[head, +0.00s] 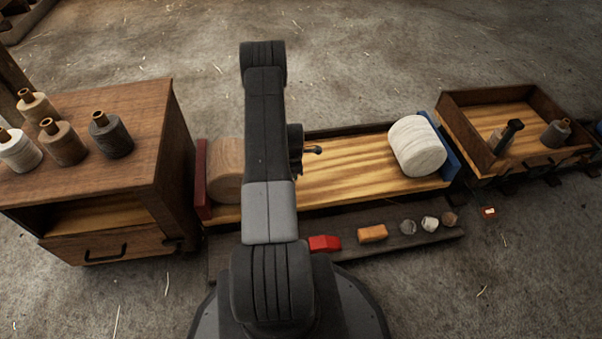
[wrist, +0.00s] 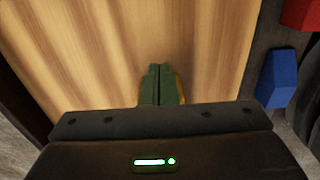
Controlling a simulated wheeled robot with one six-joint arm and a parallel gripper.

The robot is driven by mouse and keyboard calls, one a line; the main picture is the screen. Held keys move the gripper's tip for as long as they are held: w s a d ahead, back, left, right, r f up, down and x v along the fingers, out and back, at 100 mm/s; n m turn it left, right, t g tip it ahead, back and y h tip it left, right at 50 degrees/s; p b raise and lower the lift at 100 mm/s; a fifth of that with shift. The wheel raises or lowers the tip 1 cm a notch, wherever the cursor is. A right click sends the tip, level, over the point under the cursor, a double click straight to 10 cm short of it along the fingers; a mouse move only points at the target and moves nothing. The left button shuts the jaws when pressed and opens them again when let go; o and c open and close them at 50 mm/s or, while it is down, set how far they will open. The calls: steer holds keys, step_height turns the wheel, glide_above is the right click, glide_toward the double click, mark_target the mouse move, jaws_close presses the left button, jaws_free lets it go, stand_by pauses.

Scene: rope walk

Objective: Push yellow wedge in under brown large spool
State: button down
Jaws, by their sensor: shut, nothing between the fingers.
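The brown large spool (head: 228,172) lies on its side at the left end of the wooden cart bed (head: 345,175), beside a red end board. My arm hides its right part in the head view. It is not clearly seen in the wrist view. My gripper (wrist: 160,72) shows in the wrist view, its green fingers shut together over the wood bed. A thin yellow sliver (wrist: 182,88) shows at the right side of the fingers and may be the yellow wedge; the fingers hide the rest. I cannot tell whether it touches the spool.
A white spool (head: 417,146) lies at the bed's right end by a blue end board. A red block (head: 324,243), an orange block (head: 372,233) and small lumps lie on the front plank. A blue block (wrist: 278,75) also lies there. A cabinet (head: 120,180) with several small spools stands left.

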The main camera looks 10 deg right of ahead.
steer(key=shift+a, duration=0.3)
steer(key=shift+a+b, duration=0.55)
steer(key=shift+a, duration=2.15)
